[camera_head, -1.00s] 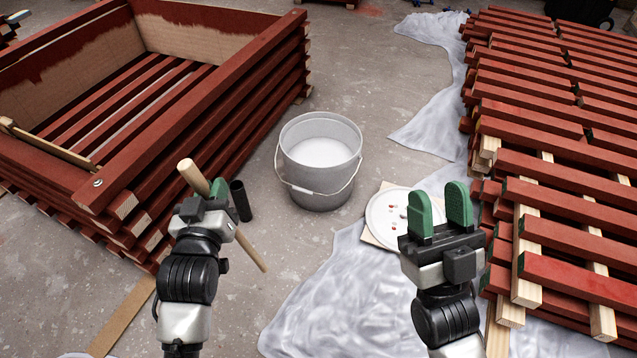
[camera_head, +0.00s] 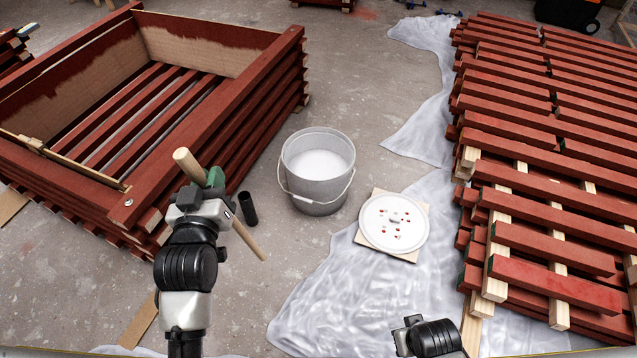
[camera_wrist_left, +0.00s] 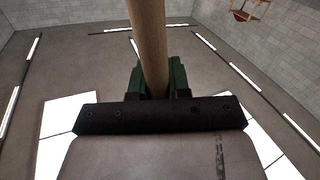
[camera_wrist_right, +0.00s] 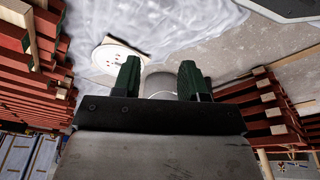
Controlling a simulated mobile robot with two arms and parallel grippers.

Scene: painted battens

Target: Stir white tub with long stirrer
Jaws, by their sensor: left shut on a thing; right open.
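The white tub (camera_head: 317,190) stands upright on the concrete floor, with white contents inside and its wire handle hanging at the front. My left gripper (camera_head: 213,178) is shut on the long stirrer (camera_head: 249,240), a round wooden stick, to the left of the tub. The stirrer is tilted, its thicker top at upper left and its lower end outside the tub. The stick also shows between the green fingers in the left wrist view (camera_wrist_left: 148,35). My right gripper (camera_wrist_right: 160,80) is open and empty in the right wrist view; the head view shows only my right arm low down.
A round white lid (camera_head: 394,222) lies on a board on the plastic sheet (camera_head: 345,275), right of the tub. A black cylinder (camera_head: 248,208) stands between stirrer and tub. Red batten stacks flank both sides, a frame (camera_head: 190,110) left and a pile (camera_head: 540,160) right.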

